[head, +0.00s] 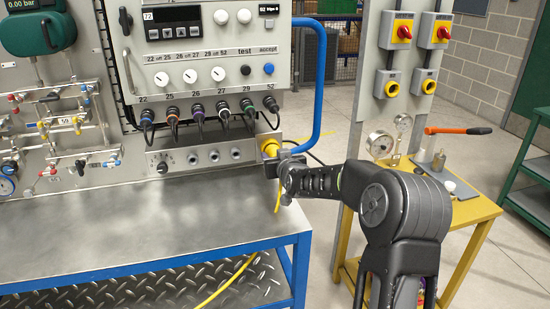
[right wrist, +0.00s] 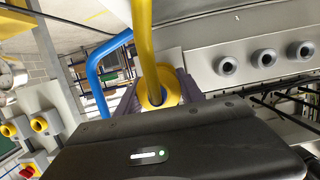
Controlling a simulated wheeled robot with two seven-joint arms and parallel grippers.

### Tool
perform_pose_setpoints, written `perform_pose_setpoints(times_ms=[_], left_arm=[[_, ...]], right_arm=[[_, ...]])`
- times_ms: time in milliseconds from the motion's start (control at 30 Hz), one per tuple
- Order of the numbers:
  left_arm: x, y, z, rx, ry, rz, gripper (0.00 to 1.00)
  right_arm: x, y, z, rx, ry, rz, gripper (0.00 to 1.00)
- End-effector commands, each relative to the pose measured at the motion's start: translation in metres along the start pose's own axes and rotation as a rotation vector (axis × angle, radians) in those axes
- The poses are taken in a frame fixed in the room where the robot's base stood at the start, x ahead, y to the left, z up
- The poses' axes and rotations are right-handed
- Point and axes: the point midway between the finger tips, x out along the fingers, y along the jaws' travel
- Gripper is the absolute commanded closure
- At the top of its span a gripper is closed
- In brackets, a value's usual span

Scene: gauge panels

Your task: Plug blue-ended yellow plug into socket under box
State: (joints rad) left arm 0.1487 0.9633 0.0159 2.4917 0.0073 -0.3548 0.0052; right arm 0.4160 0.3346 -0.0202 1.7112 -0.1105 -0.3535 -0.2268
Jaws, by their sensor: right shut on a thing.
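The yellow plug (head: 269,147) is at the right end of the socket strip under the grey box (head: 215,45). My right gripper (head: 279,163) is shut on it. In the right wrist view the plug (right wrist: 160,88) is between the fingers, with its thick yellow cable (right wrist: 143,38) rising from it. I cannot tell whether the plug touches the strip. The socket strip (head: 190,170) has round grey sockets (head: 213,156) left of the plug; three show in the right wrist view (right wrist: 264,58). My left gripper is not in view.
Several black-cabled plugs (head: 197,112) hang in a row below the box, above the strip. A blue tube frame (head: 321,80) rises right of the plug. The steel bench top (head: 130,225) is clear. A yellow table (head: 470,208) with gauges stands at the right.

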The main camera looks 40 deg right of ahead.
Motion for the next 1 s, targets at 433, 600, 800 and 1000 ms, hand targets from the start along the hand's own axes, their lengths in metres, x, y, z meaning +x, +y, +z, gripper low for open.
perform_pose_setpoints(times_ms=[433, 600, 800, 1000], left_arm=[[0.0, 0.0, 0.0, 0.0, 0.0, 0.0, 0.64], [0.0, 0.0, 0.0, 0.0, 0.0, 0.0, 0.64], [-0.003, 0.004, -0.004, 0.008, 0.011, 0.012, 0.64], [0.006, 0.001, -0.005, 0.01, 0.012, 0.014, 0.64]], right_arm=[[0.001, 0.0, -0.001, 0.0, 0.0, 0.0, 0.3], [0.001, 0.0, 0.0, 0.0, -0.001, 0.0, 0.3], [0.001, 0.0, 0.0, 0.0, -0.001, 0.0, 0.3], [-0.025, -0.001, 0.001, 0.0, 0.002, -0.001, 0.3]])
